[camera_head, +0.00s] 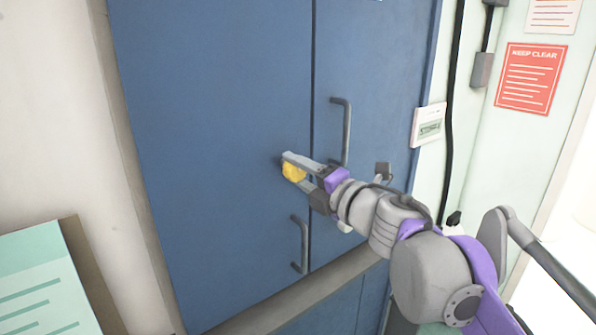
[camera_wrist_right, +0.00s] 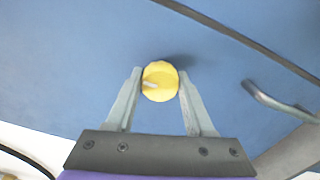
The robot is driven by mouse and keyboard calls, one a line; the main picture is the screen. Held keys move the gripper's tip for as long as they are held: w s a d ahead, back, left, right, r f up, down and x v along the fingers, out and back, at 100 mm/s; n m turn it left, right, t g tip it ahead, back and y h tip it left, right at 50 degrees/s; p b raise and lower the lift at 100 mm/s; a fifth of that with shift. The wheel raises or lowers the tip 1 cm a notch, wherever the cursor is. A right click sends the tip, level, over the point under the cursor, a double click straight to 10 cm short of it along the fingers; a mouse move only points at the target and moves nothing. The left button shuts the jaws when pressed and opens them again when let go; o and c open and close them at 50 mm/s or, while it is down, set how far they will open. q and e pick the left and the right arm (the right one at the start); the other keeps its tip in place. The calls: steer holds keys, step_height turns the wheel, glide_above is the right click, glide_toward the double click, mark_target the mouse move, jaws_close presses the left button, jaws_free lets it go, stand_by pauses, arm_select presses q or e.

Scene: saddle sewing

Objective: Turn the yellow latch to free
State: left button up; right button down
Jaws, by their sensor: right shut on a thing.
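The yellow latch (camera_head: 293,172) is a round knob on the left blue cabinet door (camera_head: 215,120), near the seam between the two doors. My right gripper (camera_head: 294,168) reaches in from the right with its fingers at the latch. In the right wrist view the latch (camera_wrist_right: 160,81) sits between the two fingertips of the right gripper (camera_wrist_right: 160,84), which are shut on its sides. A small pale mark shows on the face of the latch. My left gripper is in neither view.
A grey handle (camera_head: 343,130) is on the right door, just above my right gripper. Another handle (camera_head: 300,245) is on the left door below it. A small white label box (camera_head: 428,125) and a black cable (camera_head: 453,130) are right of the cabinet.

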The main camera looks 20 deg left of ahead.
steer(key=shift+c, duration=1.4)
jaws_free()
steer(key=shift+s+d, duration=0.1)
steer(key=shift+s+d, duration=0.2)
steer(key=shift+d, duration=0.1)
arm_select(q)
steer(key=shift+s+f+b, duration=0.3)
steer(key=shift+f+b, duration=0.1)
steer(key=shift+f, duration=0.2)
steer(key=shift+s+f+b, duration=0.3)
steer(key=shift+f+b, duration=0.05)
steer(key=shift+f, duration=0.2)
arm_select(e)
steer(key=v, duration=1)
steer(key=shift+a, duration=0.1)
